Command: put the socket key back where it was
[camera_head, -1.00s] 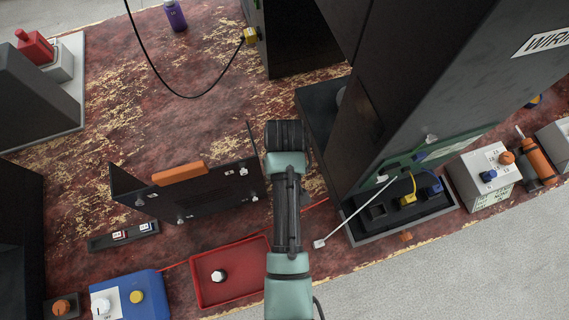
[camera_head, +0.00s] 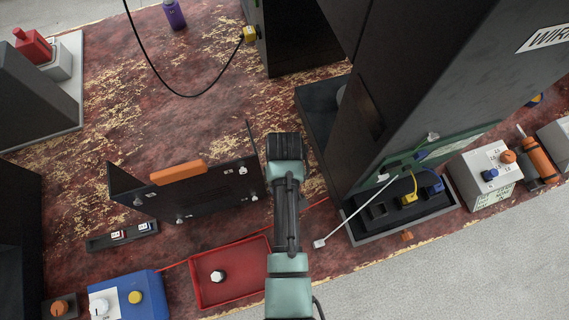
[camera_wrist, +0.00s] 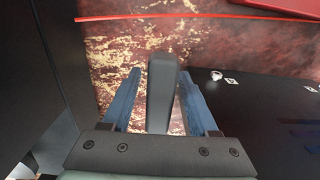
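In the wrist view my gripper (camera_wrist: 160,85) has two blue fingers, one on each side of a plain dark grey bar. The bar, which I take to be the socket key (camera_wrist: 162,92), lies lengthwise between them. It nearly fills the gap at the fingertips and seems gripped, though contact on the left finger is hard to make out. No empty holder for the key is clearly recognisable.
A dark upright panel with an orange handle (camera_head: 179,172) stands left of my arm. A red tray (camera_head: 232,294) holding a white knob lies below it. A tall dark cabinet (camera_head: 440,85) rises close on the right, above a dark compartment box (camera_head: 357,240).

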